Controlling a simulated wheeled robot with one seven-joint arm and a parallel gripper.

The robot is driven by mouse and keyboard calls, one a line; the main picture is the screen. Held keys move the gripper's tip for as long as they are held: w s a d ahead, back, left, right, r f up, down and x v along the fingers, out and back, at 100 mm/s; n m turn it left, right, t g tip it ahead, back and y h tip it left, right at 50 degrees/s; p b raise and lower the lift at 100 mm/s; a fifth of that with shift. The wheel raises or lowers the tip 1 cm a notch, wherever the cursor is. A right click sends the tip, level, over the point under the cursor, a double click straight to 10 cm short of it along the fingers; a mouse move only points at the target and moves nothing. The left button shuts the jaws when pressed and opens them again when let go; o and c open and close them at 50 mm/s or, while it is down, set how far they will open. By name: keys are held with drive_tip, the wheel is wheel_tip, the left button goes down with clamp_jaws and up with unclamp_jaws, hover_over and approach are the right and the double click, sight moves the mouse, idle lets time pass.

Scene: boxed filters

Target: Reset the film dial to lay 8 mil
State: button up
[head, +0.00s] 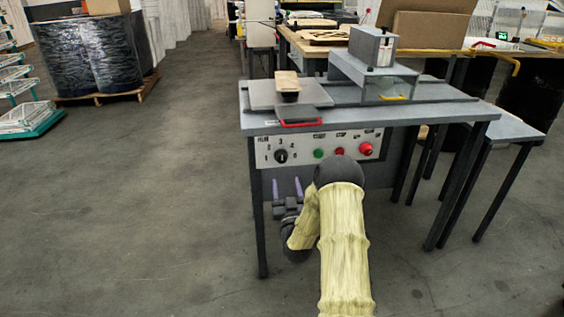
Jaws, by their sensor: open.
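The film dial (281,156) is a small black knob on the white control panel (305,142) at the front of the grey machine table. Small digits stand around it under a label that seems to read FILM. Its pointer is too small to read surely. My gripper (287,187) is just below the panel in the picture, under the dial. Its two purple fingers are apart and nothing shows between them. The fingers look clear of the dial, but their distance from it in depth is hard to tell. My arm in its pale yellow sleeve covers part of the space under the table.
Right of the dial are a green button (318,153), a red button (340,151) and a larger red knob (366,149). A red handle (300,123) juts out at the tabletop's front edge. Table legs stand on both sides. The floor at left is open.

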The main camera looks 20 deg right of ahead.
sight(282, 162)
drive_tip(key=b+x, duration=0.1)
drive_tip(key=x, duration=0.8)
drive_tip(key=shift+w, duration=0.1)
drive_tip(key=shift+c, duration=0.5)
drive_tip(key=c, duration=0.7)
